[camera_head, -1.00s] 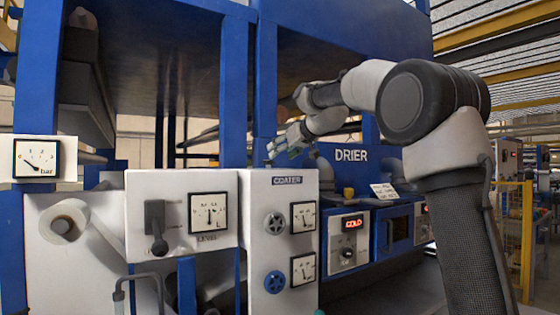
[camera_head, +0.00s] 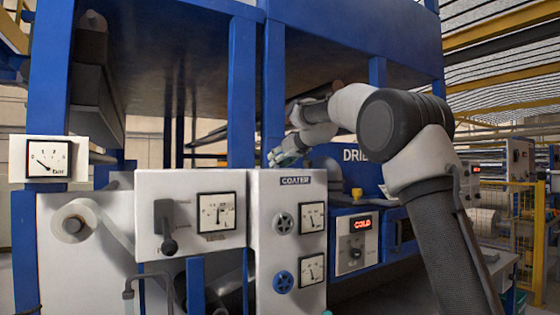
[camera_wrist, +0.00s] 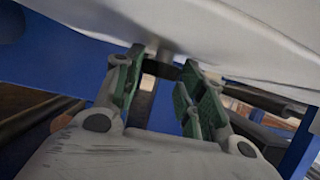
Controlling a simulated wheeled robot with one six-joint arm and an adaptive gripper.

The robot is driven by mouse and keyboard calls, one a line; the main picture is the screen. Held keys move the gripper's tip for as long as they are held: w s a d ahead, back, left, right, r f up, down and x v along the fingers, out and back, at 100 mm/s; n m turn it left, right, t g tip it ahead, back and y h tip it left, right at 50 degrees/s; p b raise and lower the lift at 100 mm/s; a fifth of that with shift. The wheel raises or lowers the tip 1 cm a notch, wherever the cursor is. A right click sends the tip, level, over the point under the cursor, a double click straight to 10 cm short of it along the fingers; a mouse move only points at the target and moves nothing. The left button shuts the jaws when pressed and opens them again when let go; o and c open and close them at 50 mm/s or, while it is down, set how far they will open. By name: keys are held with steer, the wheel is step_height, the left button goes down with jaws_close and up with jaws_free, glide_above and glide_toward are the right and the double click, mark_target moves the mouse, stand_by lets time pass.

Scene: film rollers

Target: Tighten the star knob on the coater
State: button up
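My gripper (camera_head: 286,154) is above the panel's top edge, clear of both knobs in the picture. In the wrist view its green-padded fingers (camera_wrist: 163,88) are apart, with nothing held between them. Neither knob can be made out in the wrist view; a large pale surface (camera_wrist: 230,35) spans its top.
A panel with a lever (camera_head: 167,228) and gauge stands left of the coater panel. A roll (camera_head: 74,221) of film is farther left. The drier unit (camera_head: 354,243), reading COLD, is to the right. Blue posts (camera_head: 242,95) rise behind the panels.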

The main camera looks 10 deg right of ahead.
steer(key=shift+c, duration=1)
steer(key=shift+a+m+h, duration=0.15)
steer(key=shift+m+h, duration=0.35)
steer(key=shift+s+a+m+t+h, duration=0.15)
steer(key=shift+m+t+h, duration=0.15)
steer(key=shift+m+h, duration=0.25)
steer(key=m+h, duration=0.2)
steer(key=a+m+h, duration=0.1)
steer(key=m+h, duration=0.1)
steer(key=h, duration=0.1)
steer(key=shift+f+m+h, duration=0.1)
steer(key=shift+m+h, duration=0.25)
steer(key=shift+w+a+m+g+h, duration=0.15)
steer(key=shift+m+g+h, duration=0.25)
steer(key=shift+m+h, duration=0.55)
steer(key=shift+h, duration=0.25)
